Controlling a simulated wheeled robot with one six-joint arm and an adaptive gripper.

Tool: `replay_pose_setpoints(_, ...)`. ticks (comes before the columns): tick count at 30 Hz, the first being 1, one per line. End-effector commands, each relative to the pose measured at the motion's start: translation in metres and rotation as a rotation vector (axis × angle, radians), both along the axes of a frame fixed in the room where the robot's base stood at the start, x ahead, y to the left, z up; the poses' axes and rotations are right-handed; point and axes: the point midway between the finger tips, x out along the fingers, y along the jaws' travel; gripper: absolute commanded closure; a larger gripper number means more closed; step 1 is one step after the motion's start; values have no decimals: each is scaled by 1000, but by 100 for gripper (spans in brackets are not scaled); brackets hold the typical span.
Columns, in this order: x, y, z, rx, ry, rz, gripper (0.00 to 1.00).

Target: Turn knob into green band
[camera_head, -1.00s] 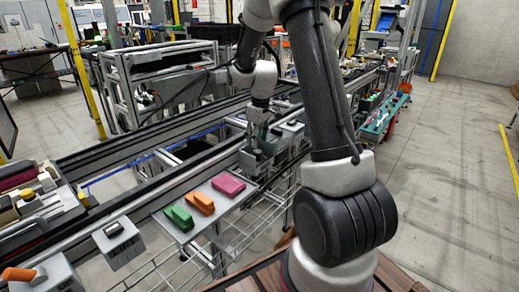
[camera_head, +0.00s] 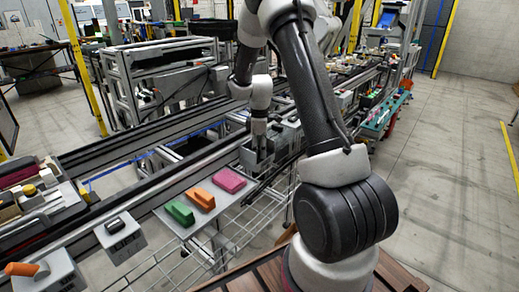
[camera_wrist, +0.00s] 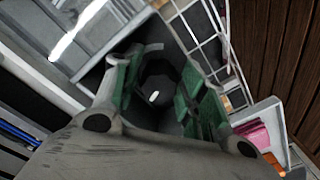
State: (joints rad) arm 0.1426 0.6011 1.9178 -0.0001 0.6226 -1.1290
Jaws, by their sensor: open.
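In the wrist view a dark round piece with a small white mark, which looks like the knob (camera_wrist: 160,97), sits between the two green-padded fingers of my gripper (camera_wrist: 157,80). The fingers are apart, one on each side of it; contact cannot be told. In the head view my gripper (camera_head: 259,140) points down into a grey fixture box (camera_head: 250,157) beside the conveyor rail. The knob is hidden there. I cannot make out a green band in either view.
A grey plate (camera_head: 181,229) left of the fixture carries a green block (camera_head: 179,213), an orange block (camera_head: 200,198) and a pink block (camera_head: 229,181). A grey box with a dark handle (camera_head: 120,237) stands farther left. Wire mesh (camera_head: 262,205) lies in front.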

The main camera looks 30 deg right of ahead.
Motion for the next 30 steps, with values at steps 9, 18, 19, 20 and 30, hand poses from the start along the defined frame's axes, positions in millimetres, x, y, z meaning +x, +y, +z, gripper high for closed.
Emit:
replay_pose_setpoints(9,0,0,0,0,0,0,76)
replay_pose_setpoints(18,0,0,0,0,0,-8,91)
replay_pose_setpoints(19,0,0,0,0,0,-12,91)
replay_pose_setpoints(20,0,0,0,0,0,-17,91)
replay_pose_setpoints(30,-1,1,0,-1,-1,-191,91)
